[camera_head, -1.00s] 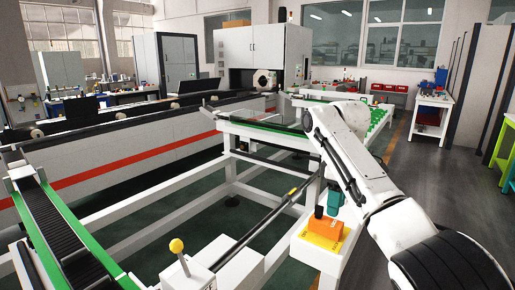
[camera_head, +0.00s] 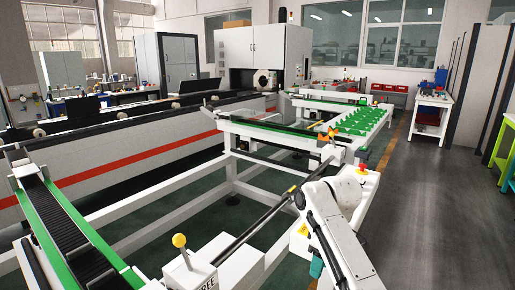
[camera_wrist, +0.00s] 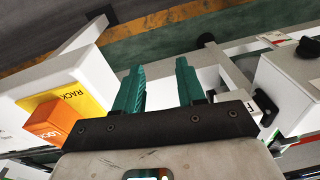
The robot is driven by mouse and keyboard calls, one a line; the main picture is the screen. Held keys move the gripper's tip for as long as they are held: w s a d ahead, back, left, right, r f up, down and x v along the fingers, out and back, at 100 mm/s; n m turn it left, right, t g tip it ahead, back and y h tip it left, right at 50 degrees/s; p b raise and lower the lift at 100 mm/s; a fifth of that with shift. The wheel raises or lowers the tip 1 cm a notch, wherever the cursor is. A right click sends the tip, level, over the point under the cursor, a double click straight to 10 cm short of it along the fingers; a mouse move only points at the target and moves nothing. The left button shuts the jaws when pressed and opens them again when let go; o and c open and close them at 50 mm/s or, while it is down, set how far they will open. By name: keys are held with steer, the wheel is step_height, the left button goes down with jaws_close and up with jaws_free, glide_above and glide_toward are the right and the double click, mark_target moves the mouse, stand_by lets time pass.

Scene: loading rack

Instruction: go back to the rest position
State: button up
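My gripper shows in the wrist view (camera_wrist: 160,85) with two teal fingers apart and nothing between them. In the head view, only a small teal part of it (camera_head: 317,265) shows at the lower right, behind my white arm. To the left of the fingers in the wrist view is an orange block marked LOCK (camera_wrist: 47,120), by a yellow plate marked RACK (camera_wrist: 65,95). The fingers are apart from the block. In the head view, my arm hides where that block stood.
A white rack frame with green strips (camera_head: 270,130) stands in the middle. A lever with a yellow knob (camera_head: 179,240) is near the front. A conveyor with green edges (camera_head: 65,225) runs at the left. Clear grey floor (camera_head: 430,210) lies to the right.

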steer(key=s+d+f+m+y, duration=0.15)
steer(key=s+f+m, duration=0.35)
steer(key=s+f, duration=1.35)
steer(key=s+d+m+h, duration=0.1)
steer(key=s+d, duration=0.4)
steer(key=s, duration=0.8)
steer(key=s+d+m+t+h, duration=0.1)
steer(key=s+d+m, duration=0.3)
steer(key=s, duration=0.9)
steer(key=shift+d+r+h, duration=0.35)
steer(key=shift+d+r, duration=0.05)
steer(key=shift+r, duration=0.05)
